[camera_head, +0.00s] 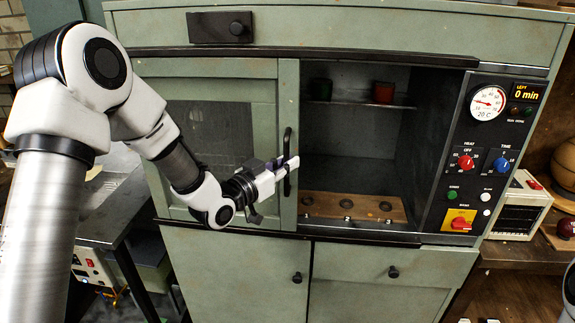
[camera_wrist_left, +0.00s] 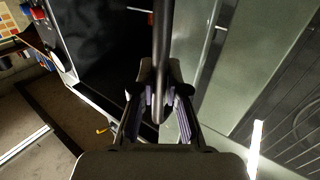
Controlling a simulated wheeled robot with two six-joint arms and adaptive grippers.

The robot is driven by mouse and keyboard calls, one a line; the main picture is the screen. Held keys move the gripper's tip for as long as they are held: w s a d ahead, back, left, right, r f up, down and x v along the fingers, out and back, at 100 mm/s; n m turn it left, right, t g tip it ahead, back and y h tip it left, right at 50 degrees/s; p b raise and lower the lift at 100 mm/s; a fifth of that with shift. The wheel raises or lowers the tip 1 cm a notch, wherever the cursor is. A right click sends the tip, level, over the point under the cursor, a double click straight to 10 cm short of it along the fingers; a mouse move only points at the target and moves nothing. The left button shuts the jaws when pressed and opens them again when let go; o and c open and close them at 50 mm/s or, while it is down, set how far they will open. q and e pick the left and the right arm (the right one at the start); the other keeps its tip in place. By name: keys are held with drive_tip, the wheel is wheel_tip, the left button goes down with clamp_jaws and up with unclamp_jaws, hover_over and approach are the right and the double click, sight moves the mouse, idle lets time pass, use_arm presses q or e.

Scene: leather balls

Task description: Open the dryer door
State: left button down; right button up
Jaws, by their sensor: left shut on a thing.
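The dryer (camera_head: 485,240) is a green metal cabinet. Its sliding-looking door (camera_head: 290,90) covers the left part of the opening, and the right part stands open. My left gripper (camera_head: 288,167) is shut on the door's black upright bar handle (camera_head: 288,143), near the door's right edge. In the left wrist view the handle (camera_wrist_left: 162,50) runs down between the two fingers of my left gripper (camera_wrist_left: 160,100). Part of the door's dark mesh panel (camera_head: 205,128) is hidden behind my left arm. My right gripper is not in view.
A control panel (camera_head: 483,160) is at right. A metal table (camera_head: 110,210) stands at left. A ball (camera_head: 565,165) sits far right.

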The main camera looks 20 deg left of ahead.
use_arm(q)
drive_tip(key=shift+r, duration=0.15)
drive_tip(key=c, duration=1.2)
unclamp_jaws()
drive_tip(key=v, duration=1.2)
drive_tip(key=shift+d, duration=0.1)
